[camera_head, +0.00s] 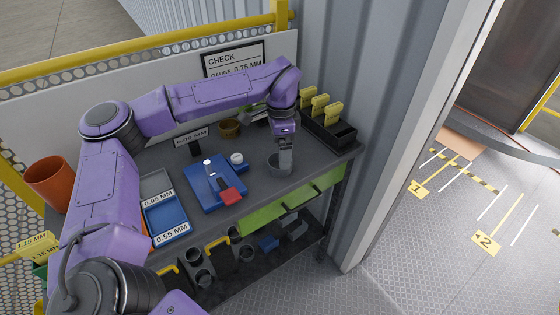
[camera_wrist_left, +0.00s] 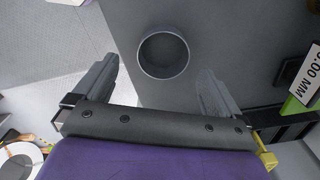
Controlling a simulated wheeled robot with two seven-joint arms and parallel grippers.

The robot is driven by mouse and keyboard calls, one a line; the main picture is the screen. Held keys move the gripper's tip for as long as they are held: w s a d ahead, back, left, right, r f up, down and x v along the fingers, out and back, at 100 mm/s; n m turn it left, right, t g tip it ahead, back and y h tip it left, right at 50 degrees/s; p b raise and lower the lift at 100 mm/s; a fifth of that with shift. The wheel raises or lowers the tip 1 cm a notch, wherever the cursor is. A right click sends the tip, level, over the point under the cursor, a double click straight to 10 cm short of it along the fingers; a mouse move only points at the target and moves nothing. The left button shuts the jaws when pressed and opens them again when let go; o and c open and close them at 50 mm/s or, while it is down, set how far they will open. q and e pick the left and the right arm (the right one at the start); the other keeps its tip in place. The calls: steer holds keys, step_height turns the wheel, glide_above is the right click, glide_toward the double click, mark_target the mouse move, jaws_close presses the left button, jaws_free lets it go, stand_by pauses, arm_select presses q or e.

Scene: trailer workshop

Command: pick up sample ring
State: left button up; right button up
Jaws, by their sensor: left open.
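The sample ring, a short grey open cylinder (camera_wrist_left: 163,52), stands on the dark grey bench top in the left wrist view. In the head view a grey round edge of it (camera_head: 272,163) shows beside my left gripper, which partly hides it. My left gripper (camera_head: 285,166) points down over the right part of the bench. In the left wrist view its two fingers (camera_wrist_left: 158,70) are wide apart, with the ring ahead between their tips and no visible contact. My right gripper is not in view.
A blue fixture (camera_head: 205,190) with a red block and a white round part stands left of the gripper. Blue tray (camera_head: 167,222) labelled 0.55 MM is further left. A black rack (camera_head: 330,130) with yellow pieces stands at the back right. The bench's right front edge is close.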

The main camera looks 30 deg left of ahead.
mark_target(276, 173)
arm_select(q)
steer(key=f, duration=0.1)
steer(key=f+p, duration=0.1)
steer(key=f, duration=0.1)
steer(key=f+p, duration=0.1)
steer(key=shift+w+a+f, duration=0.2)
steer(key=shift+w+f, duration=0.05)
steer(key=shift+f, duration=0.15)
steer(key=shift+s+f, duration=0.15)
steer(key=shift+f, duration=0.25)
steer(key=c, duration=1.1)
